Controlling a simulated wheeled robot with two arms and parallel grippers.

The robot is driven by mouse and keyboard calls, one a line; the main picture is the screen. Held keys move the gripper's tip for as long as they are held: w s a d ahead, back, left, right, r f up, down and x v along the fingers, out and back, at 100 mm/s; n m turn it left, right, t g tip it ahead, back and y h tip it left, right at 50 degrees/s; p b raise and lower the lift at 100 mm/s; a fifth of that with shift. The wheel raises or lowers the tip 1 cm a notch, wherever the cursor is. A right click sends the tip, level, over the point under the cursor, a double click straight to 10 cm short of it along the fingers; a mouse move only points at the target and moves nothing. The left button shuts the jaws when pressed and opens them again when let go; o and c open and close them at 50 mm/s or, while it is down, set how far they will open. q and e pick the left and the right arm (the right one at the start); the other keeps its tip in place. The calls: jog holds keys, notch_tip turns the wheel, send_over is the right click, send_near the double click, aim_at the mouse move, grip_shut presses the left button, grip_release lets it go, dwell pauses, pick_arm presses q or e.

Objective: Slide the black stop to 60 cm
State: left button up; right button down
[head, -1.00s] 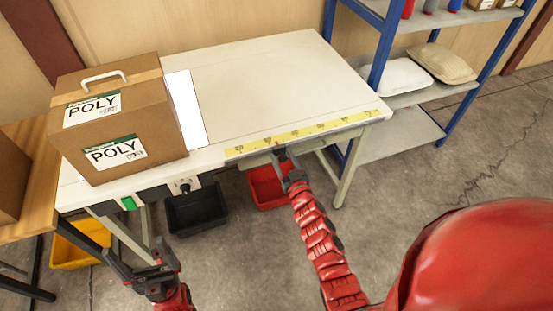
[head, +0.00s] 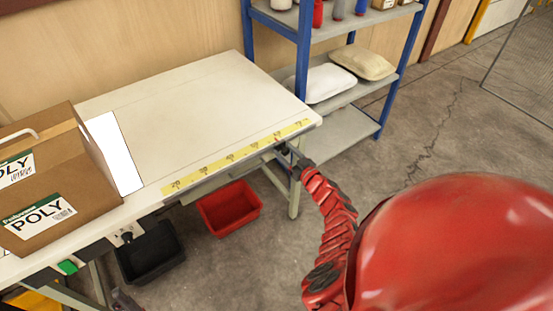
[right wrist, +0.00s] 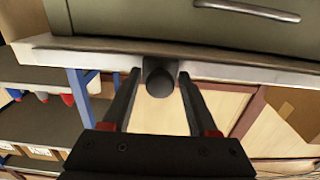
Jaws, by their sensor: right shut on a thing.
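The black stop (right wrist: 158,78) is a dark round knob at the table's front edge. In the right wrist view it sits between the two fingers of my right gripper (right wrist: 157,85). In the head view the right gripper (head: 285,149) is at the edge just below the right part of the yellow scale (head: 240,155), around the second-to-last printed number. Those numbers are too small to read surely, and the gripper hides the stop there. A dark tip of my left gripper (head: 124,301) barely shows at the bottom edge, away from the stop.
A POLY carton (head: 55,180) and a white sheet (head: 116,152) are on the left of the white table (head: 190,95). A red bin (head: 230,208) and a black bin (head: 150,252) stand below. A blue-framed shelf (head: 304,60) with pillows is behind the table's right end.

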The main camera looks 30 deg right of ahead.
jog(key=shift+d, duration=0.8)
jog(key=shift+d+r+b, duration=0.1)
jog(key=shift+d+b, duration=0.15)
jog(key=shift+b, duration=0.1)
jog(key=c, duration=0.5)
grip_release()
jog(key=shift+s, duration=0.1)
